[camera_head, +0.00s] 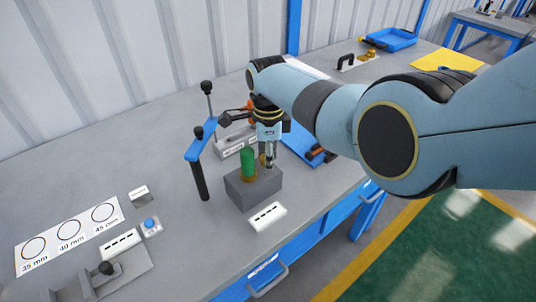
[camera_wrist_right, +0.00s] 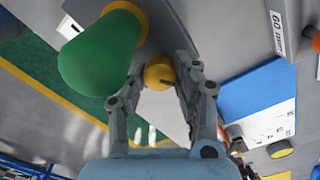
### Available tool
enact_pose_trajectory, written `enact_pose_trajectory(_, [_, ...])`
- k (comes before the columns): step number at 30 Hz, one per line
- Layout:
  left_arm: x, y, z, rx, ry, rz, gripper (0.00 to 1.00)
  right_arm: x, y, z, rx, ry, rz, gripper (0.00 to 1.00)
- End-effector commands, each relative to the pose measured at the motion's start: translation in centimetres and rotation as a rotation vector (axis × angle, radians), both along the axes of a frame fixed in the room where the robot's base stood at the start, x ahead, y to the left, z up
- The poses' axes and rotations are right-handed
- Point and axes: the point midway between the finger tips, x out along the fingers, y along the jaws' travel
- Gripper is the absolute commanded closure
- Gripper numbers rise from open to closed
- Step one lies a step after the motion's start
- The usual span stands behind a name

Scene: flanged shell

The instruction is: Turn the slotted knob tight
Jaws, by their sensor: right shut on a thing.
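The slotted knob (camera_wrist_right: 158,72) is a small brass-yellow round piece with a dark slot, between the fingertips in the right wrist view. My right gripper (camera_wrist_right: 161,68) is shut on it. In the head view my right gripper (camera_head: 268,161) points down over a grey block (camera_head: 255,191), and its fingers mostly hide the knob. A green cylinder (camera_head: 248,162) with a brass-coloured base stands upright on the block, just left of the gripper. The cylinder (camera_wrist_right: 98,55) looks large at the left in the right wrist view. My left gripper is not in view.
A blue-topped black stand (camera_head: 201,150) rises left of the block. A blue panel (camera_head: 302,143) lies behind it at the right. A white label (camera_head: 267,216) lies in front. A size card (camera_head: 69,235) and a blue button (camera_head: 150,224) are at the left.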

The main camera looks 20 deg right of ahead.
Motion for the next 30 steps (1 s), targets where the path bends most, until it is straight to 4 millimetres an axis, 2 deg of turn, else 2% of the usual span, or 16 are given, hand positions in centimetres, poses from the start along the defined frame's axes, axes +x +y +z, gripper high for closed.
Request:
enact_pose_trajectory(9, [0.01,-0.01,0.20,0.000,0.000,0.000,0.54,0.01,-0.04,0.04,-0.002,-0.002,-0.086,1.00])
enact_pose_trajectory(22, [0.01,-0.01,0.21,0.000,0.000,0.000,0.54,0.00,-0.04,0.02,-0.002,-0.002,-0.094,1.00])
enact_pose_trajectory(23, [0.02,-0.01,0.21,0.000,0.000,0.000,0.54,0.01,-0.04,0.03,-0.002,-0.002,-0.094,0.70])
enact_pose_trajectory(28, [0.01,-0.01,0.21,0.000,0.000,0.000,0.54,-0.01,-0.03,0.02,-0.001,-0.001,-0.094,0.48])
enact_pose_trajectory(30, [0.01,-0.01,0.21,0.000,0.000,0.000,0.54,0.00,-0.02,0.02,0.000,-0.001,-0.094,0.48])
